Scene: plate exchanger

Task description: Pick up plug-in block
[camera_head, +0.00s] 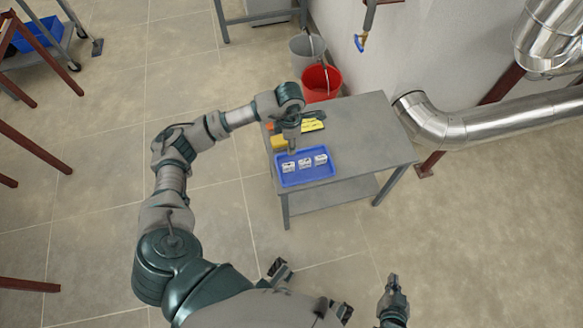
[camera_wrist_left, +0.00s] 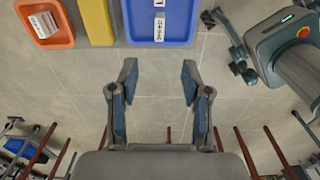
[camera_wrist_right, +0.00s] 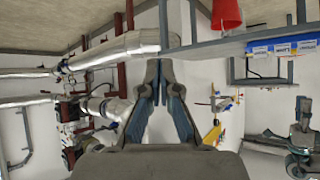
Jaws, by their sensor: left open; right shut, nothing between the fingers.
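Three white labelled blocks (camera_head: 305,162) stand in a row in a blue tray (camera_head: 308,179) on the grey table. The left wrist view shows part of the blue tray (camera_wrist_left: 178,41) with white blocks (camera_wrist_left: 159,24), and another white block (camera_wrist_left: 43,24) in an orange tray (camera_wrist_left: 62,41). I cannot tell which block the task names. My left gripper (camera_head: 291,146) is above the table near the tray's back edge. Its fingers (camera_wrist_left: 159,80) are open and empty. My right gripper (camera_head: 392,281) is shut and empty, low at the right, away from the table.
A yellow item (camera_head: 279,143) lies between the trays. A black and yellow object (camera_head: 312,122) is at the table's back. Red (camera_head: 321,80) and grey (camera_head: 304,50) buckets stand behind it. Silver pipes (camera_head: 490,122) run along the right wall. The table's right part is clear.

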